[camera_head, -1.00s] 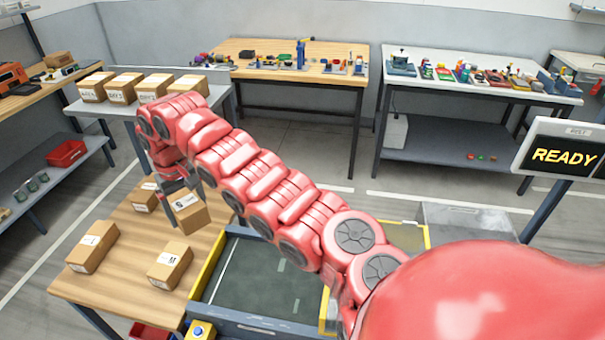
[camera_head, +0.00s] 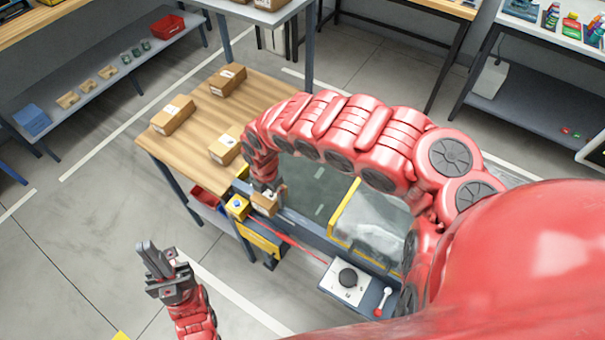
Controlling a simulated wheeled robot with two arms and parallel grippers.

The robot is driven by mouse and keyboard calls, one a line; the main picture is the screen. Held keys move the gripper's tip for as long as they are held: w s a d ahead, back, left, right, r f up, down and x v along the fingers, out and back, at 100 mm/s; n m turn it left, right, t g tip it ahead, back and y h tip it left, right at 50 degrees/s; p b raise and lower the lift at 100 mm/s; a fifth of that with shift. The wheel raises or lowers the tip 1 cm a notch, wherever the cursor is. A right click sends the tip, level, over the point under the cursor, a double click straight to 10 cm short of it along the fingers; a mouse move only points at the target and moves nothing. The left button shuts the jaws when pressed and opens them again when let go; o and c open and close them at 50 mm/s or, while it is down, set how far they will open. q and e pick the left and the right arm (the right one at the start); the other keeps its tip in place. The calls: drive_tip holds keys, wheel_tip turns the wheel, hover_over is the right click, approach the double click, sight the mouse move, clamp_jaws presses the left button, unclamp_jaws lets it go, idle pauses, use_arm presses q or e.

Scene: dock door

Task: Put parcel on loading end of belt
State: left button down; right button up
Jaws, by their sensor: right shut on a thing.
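My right gripper (camera_head: 265,187) is shut on a small brown parcel (camera_head: 265,204). It holds the parcel at the belt's left end, beside the yellow-edged frame; I cannot tell whether the parcel touches the belt. The conveyor belt (camera_head: 315,187) has a dark green surface, partly hidden by my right arm. Three other brown parcels lie on the wooden table: one at the left (camera_head: 172,116), one at the back (camera_head: 228,79) and one near my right arm (camera_head: 224,149). My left gripper (camera_head: 147,245) is empty over the floor at lower left, its fingers close together.
The wooden table (camera_head: 190,90) stands against the belt's left end. A yellow box with a blue button (camera_head: 238,206) sits at the belt's near left corner. A control panel with a black knob (camera_head: 347,278) is at the near side. A yellow-edged clear guard (camera_head: 368,222) stands over the belt.

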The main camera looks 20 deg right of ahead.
drive_tip(key=w+d+b, duration=0.1)
drive_tip(key=w+d+f+b, duration=0.1)
drive_tip(key=w+d+b, duration=0.2)
drive_tip(key=b, duration=0.1)
drive_tip(key=shift+w+d+f, duration=0.15)
drive_tip(key=shift+d+f, duration=0.2)
drive_tip(key=shift+d, duration=0.05)
drive_tip(key=p, duration=0.1)
hover_over(297, 175)
drive_tip(key=s+a, duration=0.1)
drive_tip(key=shift+a+r, duration=0.2)
drive_tip(key=shift+w+d+f, duration=0.1)
drive_tip(key=shift+w+d, duration=0.3)
drive_tip(key=shift+d, duration=0.25)
drive_tip(key=shift+f, duration=0.25)
wheel_tip(297, 175, down, 2)
drive_tip(key=shift+f+p, duration=0.15)
drive_tip(key=shift+p, duration=0.3)
drive_tip(key=shift+d+f, duration=0.1)
drive_tip(key=shift+f, duration=0.3)
